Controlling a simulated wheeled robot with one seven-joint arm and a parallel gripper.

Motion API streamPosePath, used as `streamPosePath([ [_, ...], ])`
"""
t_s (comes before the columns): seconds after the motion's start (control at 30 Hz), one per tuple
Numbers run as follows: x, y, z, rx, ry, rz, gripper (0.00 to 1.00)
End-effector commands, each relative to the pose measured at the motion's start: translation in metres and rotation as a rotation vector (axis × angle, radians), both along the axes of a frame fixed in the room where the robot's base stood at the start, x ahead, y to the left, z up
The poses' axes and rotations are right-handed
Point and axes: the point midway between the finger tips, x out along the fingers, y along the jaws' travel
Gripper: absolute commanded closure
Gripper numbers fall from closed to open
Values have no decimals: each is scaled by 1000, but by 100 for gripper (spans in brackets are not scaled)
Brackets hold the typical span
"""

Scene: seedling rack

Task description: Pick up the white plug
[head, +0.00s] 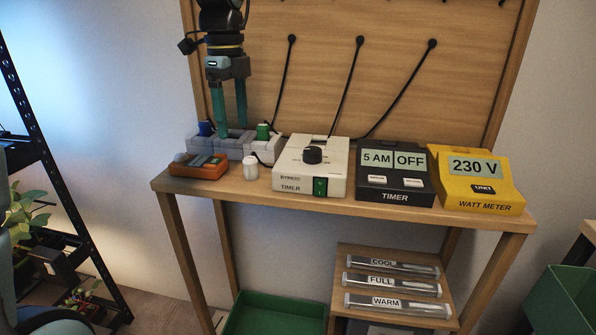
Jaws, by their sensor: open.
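A small white cylindrical piece (250,168), which looks like the white plug, stands upright near the front edge of the wooden shelf. My gripper (232,123) points down behind it and to its left, over the middle of the grey socket strip (277,148). Its two teal fingers are apart, and I see nothing held between them. A blue plug (205,128) sits in the strip to the left of the fingers and a green plug (263,131) to the right. The fingers hide part of the strip's middle, so I cannot tell whether something sits there.
To the right stand a white timer (311,166), a black timer (395,174) and a yellow watt meter (476,179). Black cords hang from the wooden back panel (330,85). A green tray (272,312) is below.

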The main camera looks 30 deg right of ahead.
Motion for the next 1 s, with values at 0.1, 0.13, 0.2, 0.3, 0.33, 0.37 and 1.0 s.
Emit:
streamPosePath([
  [0.1,-3,-8,-3,3,3,-67,24],
  [0.13,-3,-8,-6,4,5,-72,24],
  [0.2,-3,-8,-16,5,6,-74,24],
  [0.3,-4,-8,-32,5,6,-73,24],
  [0.33,-3,-8,-37,5,6,-73,24],
  [0.37,-3,-8,-41,5,6,-72,24],
  [1.0,0,-15,-105,2,4,-70,24],
])
